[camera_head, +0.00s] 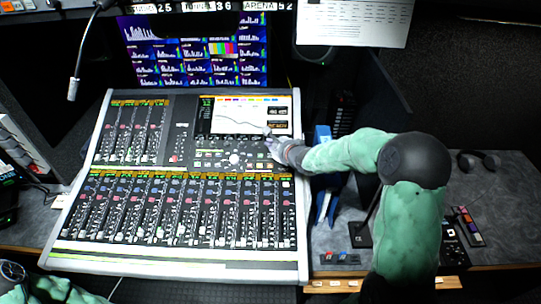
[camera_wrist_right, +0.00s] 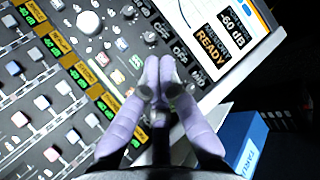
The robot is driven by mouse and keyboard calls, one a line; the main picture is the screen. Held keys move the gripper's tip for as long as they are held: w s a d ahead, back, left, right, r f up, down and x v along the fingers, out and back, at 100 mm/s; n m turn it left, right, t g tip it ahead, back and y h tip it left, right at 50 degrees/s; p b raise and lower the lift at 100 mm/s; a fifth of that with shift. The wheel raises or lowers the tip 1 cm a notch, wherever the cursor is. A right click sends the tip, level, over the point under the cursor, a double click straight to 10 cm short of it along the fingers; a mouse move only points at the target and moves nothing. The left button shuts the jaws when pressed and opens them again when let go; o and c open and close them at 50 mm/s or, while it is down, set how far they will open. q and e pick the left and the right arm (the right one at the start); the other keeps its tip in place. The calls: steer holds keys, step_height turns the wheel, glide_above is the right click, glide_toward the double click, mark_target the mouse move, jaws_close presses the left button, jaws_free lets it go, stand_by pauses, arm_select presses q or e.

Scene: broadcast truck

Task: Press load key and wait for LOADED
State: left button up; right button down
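The mixing console (camera_head: 180,262) fills the left and middle of the head view, with faders, knobs and a display (camera_head: 243,116) at its upper right. In the right wrist view the display (camera_wrist_right: 228,35) reads "MEMORY READY" and "-60 dB". My right gripper (camera_head: 271,141) is over the console just below the display's right part. In its wrist view the right gripper's (camera_wrist_right: 163,80) lilac fingertips are together, with nothing seen between them. The fingers hide the panel under them; I cannot tell which key is the load key or whether they touch one. My left gripper is out of view.
A blue box (camera_head: 323,135) stands close to the console's right edge, below my right arm. A gooseneck microphone (camera_head: 73,88) hangs over the upper left. Headphones (camera_head: 478,160) and a small strip of coloured keys (camera_head: 468,226) lie on the right desk.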

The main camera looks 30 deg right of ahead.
steer(key=shift+s+r, duration=0.1)
steer(key=b, duration=0.6)
glide_above(270, 156)
steer(key=s+a, duration=0.1)
steer(key=s, duration=0.2)
step_height(270, 156, down, 6)
steer(key=shift+a, duration=0.15)
steer(key=shift+w+d+f, duration=0.2)
steer(key=shift+w+f, duration=0.05)
steer(key=shift+f, duration=0.3)
steer(key=shift+w+d+f, duration=0.15)
steer(key=shift+w+f, duration=0.1)
steer(key=shift+f, duration=0.3)
steer(key=shift+f+p, duration=0.15)
steer(key=shift+p, duration=0.2)
steer(key=shift+w+f, duration=0.1)
steer(key=shift+f, duration=0.05)
